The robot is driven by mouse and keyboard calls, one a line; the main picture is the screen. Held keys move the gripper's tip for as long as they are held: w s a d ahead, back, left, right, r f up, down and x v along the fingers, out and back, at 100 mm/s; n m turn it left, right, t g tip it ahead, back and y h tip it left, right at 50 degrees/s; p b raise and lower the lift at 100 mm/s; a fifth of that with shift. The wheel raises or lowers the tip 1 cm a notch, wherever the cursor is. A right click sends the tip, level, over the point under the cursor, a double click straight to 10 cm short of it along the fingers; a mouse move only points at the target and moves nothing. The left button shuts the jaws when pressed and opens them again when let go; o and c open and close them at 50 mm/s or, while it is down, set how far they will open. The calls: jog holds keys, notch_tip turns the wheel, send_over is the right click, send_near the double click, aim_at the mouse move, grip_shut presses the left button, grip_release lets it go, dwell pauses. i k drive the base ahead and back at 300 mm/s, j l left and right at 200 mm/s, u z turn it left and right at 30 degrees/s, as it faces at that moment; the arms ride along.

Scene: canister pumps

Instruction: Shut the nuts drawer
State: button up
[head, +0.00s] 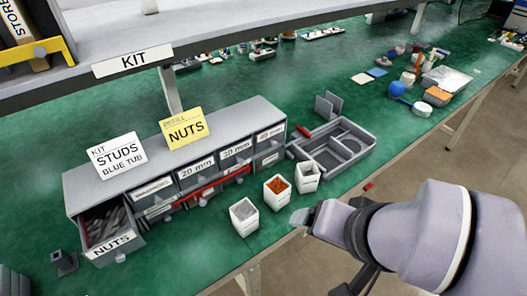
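A grey drawer cabinet (85,185) stands on the green bench. Its nuts drawer (110,245), with a white NUTS label on the front, is at the cabinet's left end and is pulled out.
White tubs stand between my gripper and the cabinet, including one with grey contents (244,216) and one with orange contents (278,192). A grey divided tray (368,136) lies behind. A red bar (212,187) crosses the middle drawers. A small dark block (64,262) sits left of the drawer.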

aim_at(113, 231)
jog(key=u, duration=1.95)
